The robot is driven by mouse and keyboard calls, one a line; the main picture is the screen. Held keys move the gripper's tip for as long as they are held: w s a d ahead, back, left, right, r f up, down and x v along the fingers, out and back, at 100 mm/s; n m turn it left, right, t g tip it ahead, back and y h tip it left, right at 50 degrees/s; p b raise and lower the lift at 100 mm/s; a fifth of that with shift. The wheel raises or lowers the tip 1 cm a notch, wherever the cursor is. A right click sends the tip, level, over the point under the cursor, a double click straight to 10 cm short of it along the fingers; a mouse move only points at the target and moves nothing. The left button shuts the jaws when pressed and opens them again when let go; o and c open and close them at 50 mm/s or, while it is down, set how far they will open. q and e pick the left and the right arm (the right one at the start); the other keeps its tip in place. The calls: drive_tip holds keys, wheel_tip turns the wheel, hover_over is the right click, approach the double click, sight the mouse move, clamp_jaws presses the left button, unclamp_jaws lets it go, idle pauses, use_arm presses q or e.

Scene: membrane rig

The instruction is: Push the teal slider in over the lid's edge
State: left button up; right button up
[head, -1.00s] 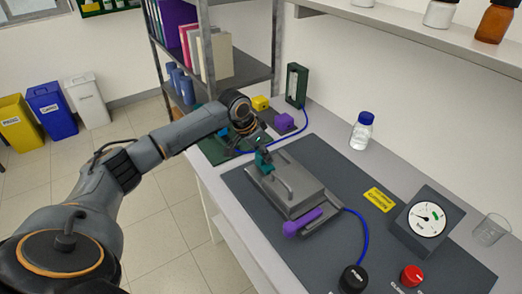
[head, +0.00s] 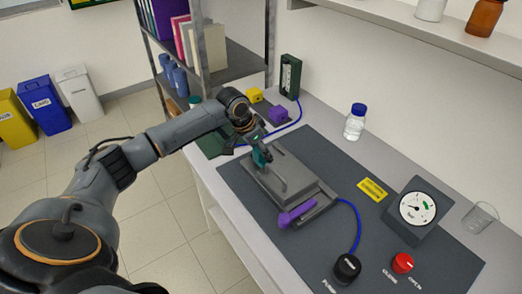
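The teal slider (head: 261,157) is at the far-left end of the grey lid (head: 303,180), partly hidden by my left gripper. The lid has a bar handle on top and sits on the flat rig on the dark mat. My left gripper (head: 259,146) reaches down at the slider and touches or nearly touches it. Its fingers are small and dark, so I cannot tell whether they are open or shut. How far the slider overlaps the lid's edge is not clear. A purple slider (head: 297,214) is at the near end of the lid. My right gripper is not in view.
A gauge (head: 416,208), a black knob (head: 347,268) and a red knob (head: 402,263) stand to the right. A blue tube (head: 358,225) runs from the rig's near end. A purple block (head: 279,114) and yellow block (head: 255,95) sit behind.

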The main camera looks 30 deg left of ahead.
use_arm(q)
drive_tip(key=v, duration=1.2)
drive_tip(key=shift+s+f, duration=0.1)
drive_tip(key=shift+f, duration=0.05)
